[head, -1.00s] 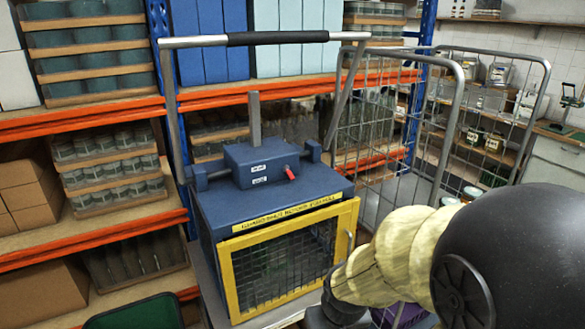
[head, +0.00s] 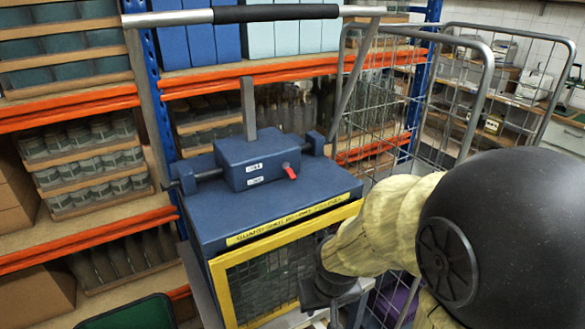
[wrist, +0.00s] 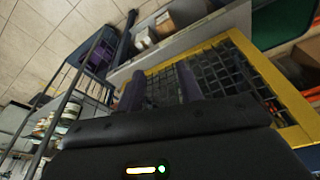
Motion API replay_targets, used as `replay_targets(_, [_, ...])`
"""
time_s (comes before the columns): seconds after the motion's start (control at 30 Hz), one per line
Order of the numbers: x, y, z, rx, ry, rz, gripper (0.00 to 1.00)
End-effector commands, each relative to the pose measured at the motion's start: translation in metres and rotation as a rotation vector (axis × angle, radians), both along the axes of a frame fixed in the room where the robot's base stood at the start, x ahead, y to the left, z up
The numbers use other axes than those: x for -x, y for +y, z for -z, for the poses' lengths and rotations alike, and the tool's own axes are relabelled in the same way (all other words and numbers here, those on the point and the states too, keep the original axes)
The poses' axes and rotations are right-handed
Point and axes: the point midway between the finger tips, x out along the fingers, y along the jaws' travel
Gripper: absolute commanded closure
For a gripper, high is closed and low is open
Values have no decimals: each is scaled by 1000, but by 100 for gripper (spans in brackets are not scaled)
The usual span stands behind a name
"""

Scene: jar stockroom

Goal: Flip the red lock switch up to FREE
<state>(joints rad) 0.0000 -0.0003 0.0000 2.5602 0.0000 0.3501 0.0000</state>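The red lock switch (head: 289,171) is a small lever on the front of a blue block (head: 257,160) on top of the blue press (head: 270,204). It slants downward to the right. Two white labels (head: 255,174) sit left of it, one above the other, too small to read surely. My gripper (wrist: 160,88) shows two dark fingers standing apart with nothing between them in the wrist view. In the head view it is low in front of the yellow mesh guard (head: 283,239), well below and right of the switch, not touching it. Its fingertips are unclear there.
The yellow guard appears shut. A long bar with a black grip (head: 275,13) spans above the press. Wire cages (head: 400,110) stand at the right. Orange-beamed shelves (head: 90,245) with jars stand behind and left. A green bin (head: 130,314) is at lower left.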

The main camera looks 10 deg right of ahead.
Motion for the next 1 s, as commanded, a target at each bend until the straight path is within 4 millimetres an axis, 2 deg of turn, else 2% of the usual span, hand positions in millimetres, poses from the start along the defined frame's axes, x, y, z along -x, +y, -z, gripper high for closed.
replay_targets(0.17, [-7, 0, -6, 1, -4, -4, 64])
replay_targets(0.27, [-25, -1, -21, 3, -13, -16, 64])
replay_targets(0.37, [-53, -3, -47, 4, -25, -37, 64])
replay_targets(0.5, [-101, -5, -96, 5, -48, -85, 64])
replay_targets(0.7, [-161, -8, -172, -3, -83, -161, 64])
replay_targets(0.9, [-205, -16, -252, -15, -124, -242, 64])
replay_targets(1.0, [-219, -20, -285, -21, -143, -277, 64])
